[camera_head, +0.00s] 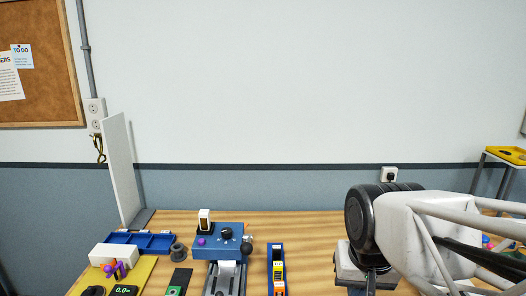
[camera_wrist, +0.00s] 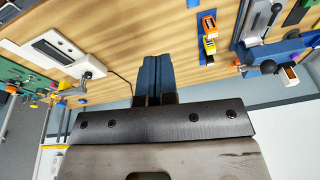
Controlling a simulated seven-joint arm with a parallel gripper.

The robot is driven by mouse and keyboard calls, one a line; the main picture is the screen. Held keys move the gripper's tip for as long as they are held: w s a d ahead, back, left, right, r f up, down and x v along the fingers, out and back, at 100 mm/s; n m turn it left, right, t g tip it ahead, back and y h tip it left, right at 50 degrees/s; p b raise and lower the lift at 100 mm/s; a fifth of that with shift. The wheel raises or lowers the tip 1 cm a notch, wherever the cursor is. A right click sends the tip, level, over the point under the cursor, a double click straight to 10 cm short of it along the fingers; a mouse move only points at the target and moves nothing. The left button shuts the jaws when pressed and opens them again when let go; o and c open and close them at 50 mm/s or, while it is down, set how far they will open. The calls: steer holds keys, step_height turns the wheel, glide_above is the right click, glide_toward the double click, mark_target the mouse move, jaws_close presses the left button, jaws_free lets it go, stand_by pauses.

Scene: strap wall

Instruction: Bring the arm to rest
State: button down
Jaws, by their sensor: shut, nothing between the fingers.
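My gripper (camera_wrist: 153,62) shows in the wrist view, with its two dark blue-grey fingers pressed together and nothing between them. It points over the wooden table, and the fingertips look clear of the objects around them. In the head view my arm comes in from the right, and its dark round joint hangs over the right part of the table (camera_head: 318,235). The fingers cannot be made out in the head view.
A blue fixture with knobs (camera_head: 228,240) stands mid-table. Beside it is a narrow blue tray (camera_head: 269,248) with yellow and orange pieces. A white device (camera_wrist: 52,47) sits near my gripper. A white upright panel (camera_head: 118,170) stands at left. Bare wood lies right of the tray.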

steer(key=shift+n, duration=0.6)
steer(key=s, duration=0.1)
steer(key=s+d+f, duration=0.1)
steer(key=s+d, duration=0.1)
steer(key=s, duration=0.1)
steer(key=shift+d+f, duration=0.1)
steer(key=shift+f, duration=0.2)
stand_by(2.0)
